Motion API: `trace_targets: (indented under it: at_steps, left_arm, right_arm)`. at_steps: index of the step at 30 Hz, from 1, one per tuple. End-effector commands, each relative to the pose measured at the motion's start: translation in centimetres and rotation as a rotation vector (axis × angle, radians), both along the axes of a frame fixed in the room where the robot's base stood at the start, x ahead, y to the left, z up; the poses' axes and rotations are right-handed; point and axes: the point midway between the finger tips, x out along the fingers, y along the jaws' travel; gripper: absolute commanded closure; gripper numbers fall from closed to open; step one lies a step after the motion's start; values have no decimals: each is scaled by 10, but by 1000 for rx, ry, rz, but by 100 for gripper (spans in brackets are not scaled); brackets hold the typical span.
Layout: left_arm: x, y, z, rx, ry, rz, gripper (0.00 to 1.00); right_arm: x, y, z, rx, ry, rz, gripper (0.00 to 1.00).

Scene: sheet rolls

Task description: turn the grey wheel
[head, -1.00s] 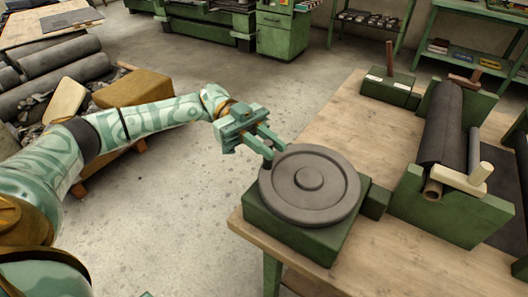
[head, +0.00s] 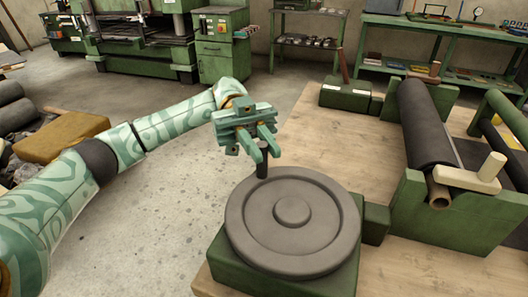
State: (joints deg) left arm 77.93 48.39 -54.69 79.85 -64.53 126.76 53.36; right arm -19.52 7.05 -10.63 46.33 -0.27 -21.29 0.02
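The grey wheel (head: 332,222) is a thick round disc with a raised hub. It lies flat on a green base block (head: 230,268) near the table's front left corner. A short dark upright peg (head: 263,168) stands at the wheel's far left rim. My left gripper (head: 264,155) reaches in from the left above that rim, with its two green fingers on either side of the peg. The fingers look closed against it and hide its upper part. My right gripper is not in view.
A green roll stand (head: 450,215) with a dark roll (head: 428,125) and a pale crank handle (head: 476,178) is on the right of the wooden table (head: 330,145). Bare floor lies left of the table.

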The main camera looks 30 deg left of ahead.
Motion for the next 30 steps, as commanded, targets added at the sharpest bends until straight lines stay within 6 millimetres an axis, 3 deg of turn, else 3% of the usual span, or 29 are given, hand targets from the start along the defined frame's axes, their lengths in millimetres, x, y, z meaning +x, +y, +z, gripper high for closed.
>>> trace_targets:
  at_steps: [30]
  left_arm:
    - [15, -13, 0, 0, -2, 14, 100]
  right_arm:
    - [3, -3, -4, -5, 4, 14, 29]
